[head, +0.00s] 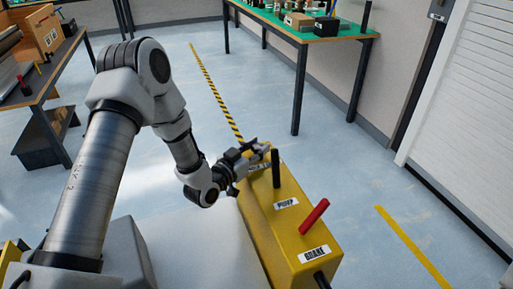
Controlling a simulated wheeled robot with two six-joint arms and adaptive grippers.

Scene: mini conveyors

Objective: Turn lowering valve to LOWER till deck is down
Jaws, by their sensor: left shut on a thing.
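My left gripper (258,154) is at the far end of a yellow control box (262,228). It is shut on a small part there, which the fingers mostly hide; it appears to be the lowering valve's handle. Its exact turn cannot be read. A small pale label (260,167) sits beside the fingers, too small to read. A black lever (276,169) stands upright near a label that seems to read PUMP (286,204). A red lever (314,216) leans to the right at the near end. The deck cannot be made out clearly. My right gripper is out of view.
A green-topped table (335,48) with boxes stands at the back. A wooden-topped bench (50,72) is at the left. A yellow floor line (412,247) and a striped line (215,90) mark the floor. The floor right of the box is clear.

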